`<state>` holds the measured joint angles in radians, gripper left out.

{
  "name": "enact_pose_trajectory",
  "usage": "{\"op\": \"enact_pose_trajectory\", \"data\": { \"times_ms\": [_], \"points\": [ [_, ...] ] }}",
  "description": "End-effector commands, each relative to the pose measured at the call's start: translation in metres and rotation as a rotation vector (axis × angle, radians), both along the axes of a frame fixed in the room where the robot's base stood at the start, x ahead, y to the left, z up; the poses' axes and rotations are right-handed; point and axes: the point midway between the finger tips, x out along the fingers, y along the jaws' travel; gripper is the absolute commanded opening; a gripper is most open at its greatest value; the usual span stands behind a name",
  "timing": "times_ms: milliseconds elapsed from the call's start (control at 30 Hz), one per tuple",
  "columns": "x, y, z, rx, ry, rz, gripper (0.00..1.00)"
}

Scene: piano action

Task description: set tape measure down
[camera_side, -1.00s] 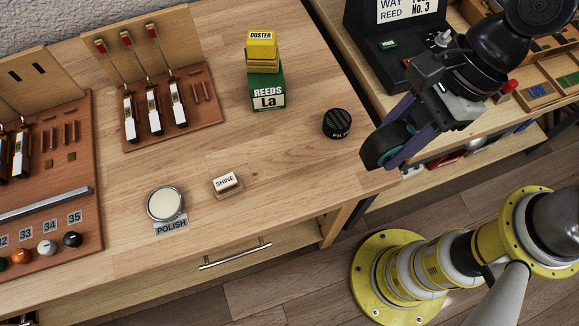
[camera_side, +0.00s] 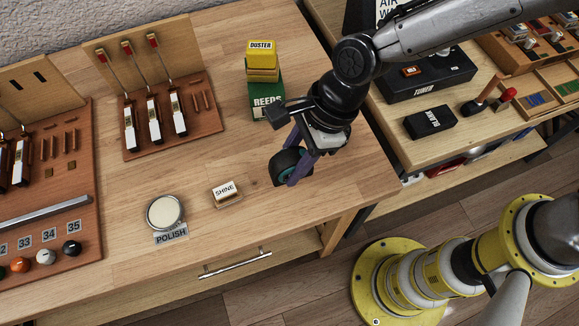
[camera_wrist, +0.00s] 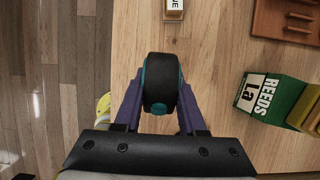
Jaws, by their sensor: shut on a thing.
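The tape measure is a black and teal round-sided body (camera_side: 285,167), which also shows in the wrist view (camera_wrist: 161,83). My gripper (camera_side: 297,163) is shut on it, with one purple finger on each side. In the side view it is over the front right part of the wooden workbench (camera_side: 240,140), to the right of the SHINE block. I cannot tell for sure whether the tape measure touches the bench top. In the wrist view, bare wood lies on both sides of it, with the floor further left.
The SHINE block (camera_side: 225,190) and POLISH tin (camera_side: 165,212) stand to the left. The green REEDS box (camera_side: 266,98) with the yellow DUSTER box (camera_side: 261,50) stands behind. A key-action board (camera_side: 172,110) is at the back left. Bare wood lies between them.

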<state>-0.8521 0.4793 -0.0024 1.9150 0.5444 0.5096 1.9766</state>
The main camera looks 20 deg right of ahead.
Motion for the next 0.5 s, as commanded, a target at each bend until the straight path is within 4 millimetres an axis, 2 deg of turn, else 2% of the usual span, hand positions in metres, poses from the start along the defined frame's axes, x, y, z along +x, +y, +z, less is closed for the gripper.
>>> {"op": "enact_pose_trajectory", "data": {
  "times_ms": [233,500],
  "points": [
    [0.002,0.003,-0.030,-0.001,0.000,-0.001,0.00],
    [0.003,0.003,-0.034,0.002,-0.002,-0.001,0.00]
  ]
}}
